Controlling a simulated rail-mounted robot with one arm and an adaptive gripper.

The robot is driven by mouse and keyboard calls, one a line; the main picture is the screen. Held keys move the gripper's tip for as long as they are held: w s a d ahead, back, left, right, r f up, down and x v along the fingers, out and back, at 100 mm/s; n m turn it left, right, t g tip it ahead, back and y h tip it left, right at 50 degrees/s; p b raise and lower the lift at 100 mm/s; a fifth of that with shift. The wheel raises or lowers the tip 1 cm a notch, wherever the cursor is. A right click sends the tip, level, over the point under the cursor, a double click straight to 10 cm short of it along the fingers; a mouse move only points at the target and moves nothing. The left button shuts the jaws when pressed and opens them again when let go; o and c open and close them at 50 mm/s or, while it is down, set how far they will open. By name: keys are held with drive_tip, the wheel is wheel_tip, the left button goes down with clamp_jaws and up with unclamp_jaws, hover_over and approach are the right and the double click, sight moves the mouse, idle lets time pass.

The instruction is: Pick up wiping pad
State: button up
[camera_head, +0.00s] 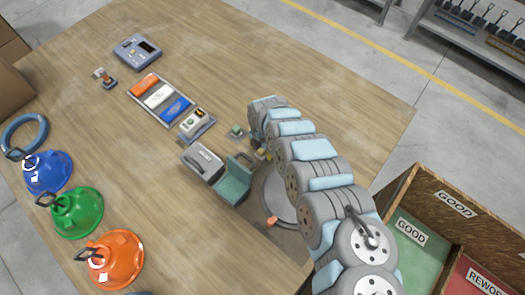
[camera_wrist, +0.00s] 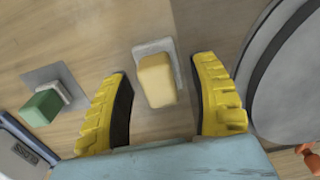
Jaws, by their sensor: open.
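A pale yellow block on a light grey-white base, likely the wiping pad (camera_wrist: 157,82), sits on the wooden table in the wrist view. My gripper (camera_wrist: 163,68) is open, with one yellow finger on each side of the block and gaps between. I cannot tell how far above the table the fingertips are. In the head view my arm covers most of this spot, and only a bit of yellow shows beside it.
A green block (camera_wrist: 41,107) on a grey square is left of the gripper. A round grey stand (camera_wrist: 295,85) is close on the right. The head view shows a green bin (camera_head: 233,187), a grey case (camera_head: 202,163), a tray of coloured pads (camera_head: 137,94) and coloured hoods (camera_head: 76,212).

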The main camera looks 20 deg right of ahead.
drive_tip(key=shift+c, duration=0.3)
clamp_jaws()
drive_tip(key=shift+d+r, duration=0.1)
drive_tip(key=shift+r, duration=0.05)
drive_tip(key=shift+w+r, duration=0.1)
drive_tip(key=shift+r, duration=0.5)
wheel_tip(320, 180, up, 2)
drive_tip(key=shift+r+p, duration=0.1)
drive_tip(key=shift+p, duration=0.2)
drive_tip(key=s+a+r+p, duration=0.2)
drive_tip(key=s+r+p, duration=0.7)
drive_tip(key=s+p, duration=0.5)
drive_tip(key=shift+r+p, duration=0.25)
drive_tip(key=shift+p, duration=0.7)
